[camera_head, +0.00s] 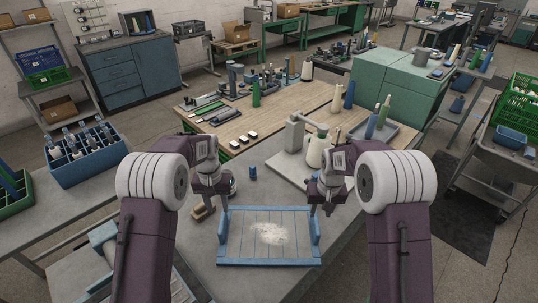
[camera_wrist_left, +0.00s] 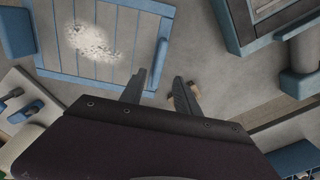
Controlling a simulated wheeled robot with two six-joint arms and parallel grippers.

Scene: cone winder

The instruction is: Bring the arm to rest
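A blue slatted tray (camera_head: 240,256) with raised side walls lies on the grey table in front of me, and a patch of white fluff (camera_head: 270,233) is on its floor. The tray also shows in the left wrist view (camera_wrist_left: 75,62). My left gripper (camera_head: 214,208) hangs at the tray's left side. In the left wrist view its two fingers (camera_wrist_left: 159,92) are apart with nothing between them. My right gripper (camera_head: 321,206) points down near the tray's right wall; its finger gap is too small to judge.
A cone winder (camera_head: 294,137) with a cream cone (camera_head: 316,152) stands behind the tray. A small dark blue piece (camera_head: 253,172) stands on the table. A wooden block (camera_head: 203,213) lies beside my left gripper. A blue crate (camera_head: 92,170) of bobbins is at left.

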